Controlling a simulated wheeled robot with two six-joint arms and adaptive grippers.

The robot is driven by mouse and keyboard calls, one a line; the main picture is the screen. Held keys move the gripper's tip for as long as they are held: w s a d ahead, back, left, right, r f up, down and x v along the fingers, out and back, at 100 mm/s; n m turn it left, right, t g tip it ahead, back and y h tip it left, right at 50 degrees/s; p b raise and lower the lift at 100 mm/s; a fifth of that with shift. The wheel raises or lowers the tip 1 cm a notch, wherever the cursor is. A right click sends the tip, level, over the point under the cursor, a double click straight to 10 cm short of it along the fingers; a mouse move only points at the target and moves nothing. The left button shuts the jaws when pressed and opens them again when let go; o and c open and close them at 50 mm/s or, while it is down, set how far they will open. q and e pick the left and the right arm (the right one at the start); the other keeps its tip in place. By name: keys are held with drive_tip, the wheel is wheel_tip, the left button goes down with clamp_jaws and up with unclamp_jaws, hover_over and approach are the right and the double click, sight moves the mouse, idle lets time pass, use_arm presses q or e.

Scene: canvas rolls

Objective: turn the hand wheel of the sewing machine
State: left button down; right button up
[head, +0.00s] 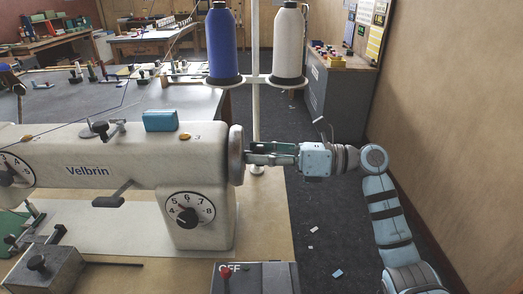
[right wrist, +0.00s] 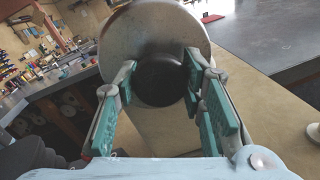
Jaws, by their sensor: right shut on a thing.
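The cream sewing machine (head: 120,160), marked Velbrin, stands on the table at the left. Its hand wheel (head: 236,155) is a silver disc on the right end of the machine. In the right wrist view the wheel (right wrist: 150,32) shows with a dark round hub (right wrist: 160,82) at its middle. My right gripper (head: 250,153) reaches in from the right at the wheel. In the right wrist view its green-padded fingers (right wrist: 161,76) are shut on the hub, one on each side. The fingers hide the hub's side edges. My left gripper is not in view.
A blue thread cone (head: 221,45) and a white one (head: 288,42) stand on a spool stand behind the wheel. A control box (head: 255,278) with a red lever sits in front. A grey cabinet (head: 338,95) stands behind my right arm; the wall is to the right.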

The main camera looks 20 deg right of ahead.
drive_tip(key=m+p, duration=0.1)
drive_tip(key=p, duration=0.1)
drive_tip(key=m+p, duration=0.1)
drive_tip(key=m, duration=0.1)
drive_tip(key=m+p, duration=0.1)
drive_tip(key=p, duration=0.1)
drive_tip(key=shift+r+g+p, duration=0.25)
drive_tip(key=shift+g+p, duration=0.05)
drive_tip(key=shift+p, duration=0.05)
drive_tip(key=shift+f+m+h+p, duration=0.2)
drive_tip(key=shift+m+h+p, duration=0.1)
drive_tip(key=shift+m+p, duration=1)
drive_tip(key=o, duration=1.1)
drive_tip(key=shift+o, duration=0.2)
drive_tip(key=shift+d, duration=0.15)
drive_tip(key=f+v, duration=0.1)
drive_tip(key=v, duration=1)
drive_tip(key=shift+d+r, duration=0.45)
drive_tip(key=shift+r, duration=0.05)
